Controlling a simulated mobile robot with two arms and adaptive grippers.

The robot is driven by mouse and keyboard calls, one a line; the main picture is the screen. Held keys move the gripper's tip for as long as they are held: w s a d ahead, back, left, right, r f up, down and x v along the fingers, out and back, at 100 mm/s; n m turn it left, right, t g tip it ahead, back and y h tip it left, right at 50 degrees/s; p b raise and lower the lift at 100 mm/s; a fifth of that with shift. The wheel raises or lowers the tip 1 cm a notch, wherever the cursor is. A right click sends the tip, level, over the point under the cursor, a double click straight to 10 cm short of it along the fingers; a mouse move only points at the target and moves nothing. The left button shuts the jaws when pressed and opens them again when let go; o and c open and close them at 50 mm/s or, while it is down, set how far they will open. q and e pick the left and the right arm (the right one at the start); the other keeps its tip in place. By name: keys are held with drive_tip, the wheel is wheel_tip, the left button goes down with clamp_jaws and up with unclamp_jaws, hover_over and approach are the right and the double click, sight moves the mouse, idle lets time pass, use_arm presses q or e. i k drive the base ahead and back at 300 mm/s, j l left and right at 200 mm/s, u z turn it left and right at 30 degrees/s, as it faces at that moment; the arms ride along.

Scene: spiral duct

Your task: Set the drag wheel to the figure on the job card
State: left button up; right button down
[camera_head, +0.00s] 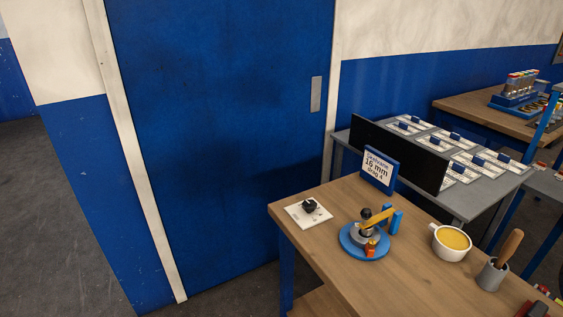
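The job card (376,168) stands upright in a blue holder near the back edge of the wooden bench. It reads "16 mm" and, below, what looks like "drag 4"; its top line is blurred. A black knob (309,206) sits on a white plate (296,214) at the bench's left corner. A round blue stand (352,248) holds a grey and yellow device (368,229) with an orange part at its front. I cannot tell for certain which part is the drag wheel, and no setting is readable. Neither of my grippers shows in the head view.
A cup of yellow content (450,241) and a grey pot with a wooden handle (494,273) stand right of the blue stand. A grey table (465,207) behind holds several white cards, with a black panel (398,155) at its edge. The bench's front middle is clear.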

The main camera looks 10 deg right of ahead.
sight(310, 206)
drive_tip(key=i+j+z, duration=0.75)
drive_tip(key=j, duration=0.25)
drive_tip(key=i, duration=0.1)
